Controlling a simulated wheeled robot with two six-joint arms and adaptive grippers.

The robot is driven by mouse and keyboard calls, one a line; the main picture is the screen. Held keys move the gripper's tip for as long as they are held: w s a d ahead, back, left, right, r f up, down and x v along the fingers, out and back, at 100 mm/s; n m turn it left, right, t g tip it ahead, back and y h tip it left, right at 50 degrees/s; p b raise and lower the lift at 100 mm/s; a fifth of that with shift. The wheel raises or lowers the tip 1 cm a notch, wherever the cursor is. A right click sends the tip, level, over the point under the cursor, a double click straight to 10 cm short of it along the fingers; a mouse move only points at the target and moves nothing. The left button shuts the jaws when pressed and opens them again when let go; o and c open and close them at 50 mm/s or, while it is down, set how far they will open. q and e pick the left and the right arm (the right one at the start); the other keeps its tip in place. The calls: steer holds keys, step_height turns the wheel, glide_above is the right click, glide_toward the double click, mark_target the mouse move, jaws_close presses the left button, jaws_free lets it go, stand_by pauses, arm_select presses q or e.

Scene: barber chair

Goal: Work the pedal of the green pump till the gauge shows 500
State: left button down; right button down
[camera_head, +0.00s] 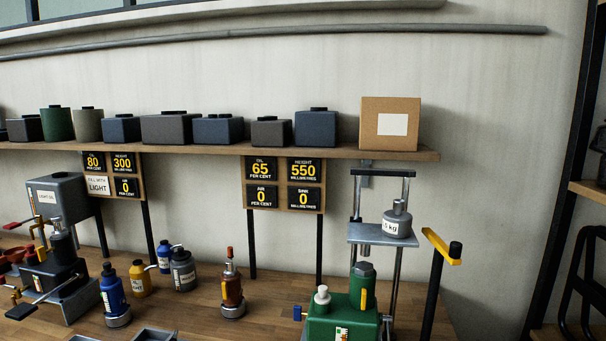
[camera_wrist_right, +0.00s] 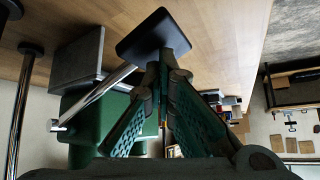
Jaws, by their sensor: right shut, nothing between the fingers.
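The green pump (camera_head: 343,318) stands at the lower right of the bench in the head view, under a metal frame with a lifting plate (camera_head: 383,236). A grey weight (camera_head: 397,222) marked in kg sits on that plate. The board behind it (camera_head: 284,207) reads oil 65, height 550, and two zeros below. In the right wrist view the pump's green body (camera_wrist_right: 85,118) shows, with a silver lever (camera_wrist_right: 105,95) ending in a dark flat pedal (camera_wrist_right: 155,33). My right gripper (camera_wrist_right: 166,58) is shut and empty, its tips at the pedal; contact is unclear. My left gripper is out of view.
A second board (camera_head: 113,175) reads 80, 300 and 0. Bottles, including a blue one (camera_head: 113,292) and a brown one (camera_head: 232,288), stand left of the pump. A yellow-topped post (camera_head: 441,247) stands right of it. A shelf (camera_head: 230,151) with boxes runs above.

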steer(key=shift+f, duration=0.3)
steer(key=shift+w+d+f+b, duration=0.1)
steer(key=shift+w+f+b, duration=0.1)
steer(key=shift+f+b, duration=0.35)
steer(key=shift+w+f+b, duration=0.2)
steer(key=shift+f+b, duration=0.2)
steer(key=shift+f, duration=0.2)
stand_by(1.0)
steer(key=r+p, duration=0.3)
steer(key=s+r+p, duration=0.1)
steer(key=r+p, duration=0.2)
steer(key=p, duration=0.1)
steer(key=r+p, duration=0.3)
steer(key=p, duration=0.1)
steer(key=shift+s+r, duration=0.1)
steer(key=shift+s, duration=0.2)
steer(key=shift+r+b, duration=0.45)
steer(key=shift+b, duration=0.15)
